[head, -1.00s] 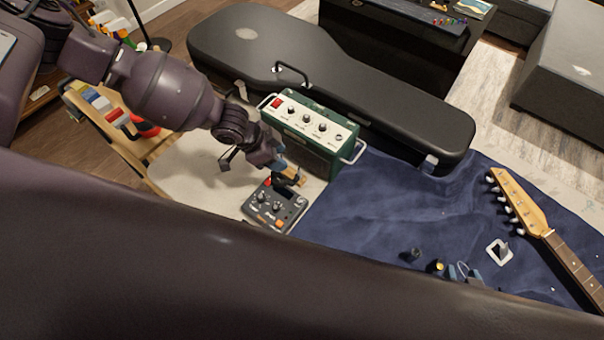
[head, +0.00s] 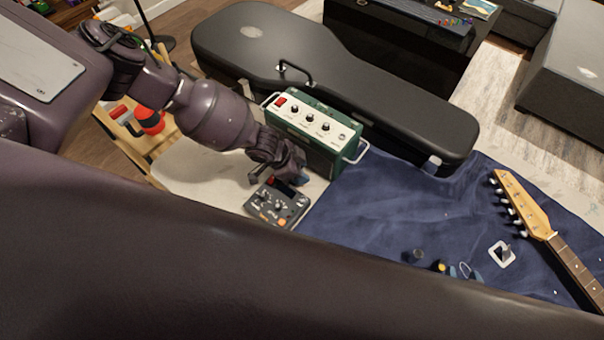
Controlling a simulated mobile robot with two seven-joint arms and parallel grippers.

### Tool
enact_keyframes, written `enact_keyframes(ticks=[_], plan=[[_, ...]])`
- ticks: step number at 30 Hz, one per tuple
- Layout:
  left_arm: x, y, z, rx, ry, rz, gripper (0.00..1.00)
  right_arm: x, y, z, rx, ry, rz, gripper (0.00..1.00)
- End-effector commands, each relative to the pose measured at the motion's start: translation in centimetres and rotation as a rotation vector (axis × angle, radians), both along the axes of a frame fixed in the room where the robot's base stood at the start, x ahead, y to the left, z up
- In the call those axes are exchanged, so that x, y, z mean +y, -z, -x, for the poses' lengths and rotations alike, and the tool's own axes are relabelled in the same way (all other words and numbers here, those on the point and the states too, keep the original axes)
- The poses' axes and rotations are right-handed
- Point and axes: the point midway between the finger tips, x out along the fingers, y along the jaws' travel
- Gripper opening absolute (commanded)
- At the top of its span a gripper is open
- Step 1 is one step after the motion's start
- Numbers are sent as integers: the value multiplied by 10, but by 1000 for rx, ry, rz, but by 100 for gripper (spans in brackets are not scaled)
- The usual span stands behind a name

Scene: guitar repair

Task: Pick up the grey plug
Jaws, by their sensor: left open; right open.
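I cannot make out the grey plug for sure. It may be hidden behind my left gripper or my own dark arm link across the bottom. My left gripper (head: 282,178) is over the back edge of the dark grey effects pedal (head: 277,208), in front of the green amplifier. The gripper is open, but its fingertips are largely hidden by its own wrist, and I cannot tell whether it touches anything. The pedal has several knobs and an orange button and lies on the pale table top. My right gripper does not show.
The green amplifier (head: 316,128) stands close behind the pedal, with a black guitar case (head: 385,105) behind it. A blue cloth (head: 390,205) lies to the right, holding a guitar neck (head: 560,245), a white jack plate (head: 502,254) and a small dark cylinder (head: 415,256).

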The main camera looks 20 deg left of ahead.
Motion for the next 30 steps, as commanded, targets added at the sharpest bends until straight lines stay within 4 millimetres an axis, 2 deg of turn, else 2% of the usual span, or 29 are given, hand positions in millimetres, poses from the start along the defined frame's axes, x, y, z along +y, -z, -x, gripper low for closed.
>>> enact_keyframes(ticks=[6, 15, 25, 30], plan=[[0, 0, 0, 1, 1, 0, 45, 0, 0, 0, 0, -1, 1, 43], [0, 0, 0, 0, 1, 1, 0, -1, 0, 0, 0, -1, 2, 43], [0, -2, 0, 0, 0, 1, 0, -1, 0, 0, 0, -1, 2, 43], [0, -18, -1, -1, -1, 3, 0, -1, -1, 0, 1, -1, 2, 43]])
